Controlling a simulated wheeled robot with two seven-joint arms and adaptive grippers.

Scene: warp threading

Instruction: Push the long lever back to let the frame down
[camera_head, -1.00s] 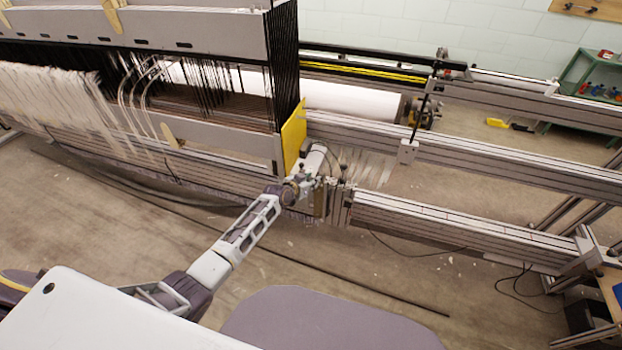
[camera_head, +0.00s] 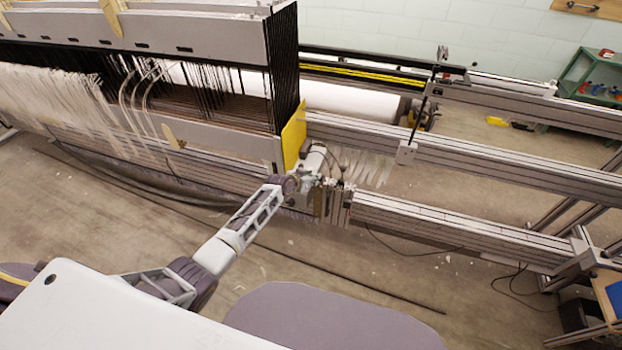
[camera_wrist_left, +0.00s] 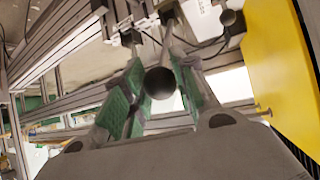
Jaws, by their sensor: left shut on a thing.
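The long lever (camera_wrist_left: 160,83) shows end-on in the left wrist view as a dark round bar end. My left gripper (camera_wrist_left: 155,98) has its green-padded fingers on both sides of it and is shut on it. In the head view my left gripper (camera_head: 310,172) is at the front beam, just right of the yellow plate; the lever is hard to pick out there. The frame (camera_head: 210,142), a long grey bar assembly with dark heddles, stands left of the yellow plate. My right gripper is not in view.
The yellow end plate (camera_head: 293,135) stands close to my gripper and also fills the right of the wrist view (camera_wrist_left: 280,65). The front beam (camera_head: 450,225) runs on to the right. White threads (camera_head: 60,95) hang at the left. A cable lies on the open floor.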

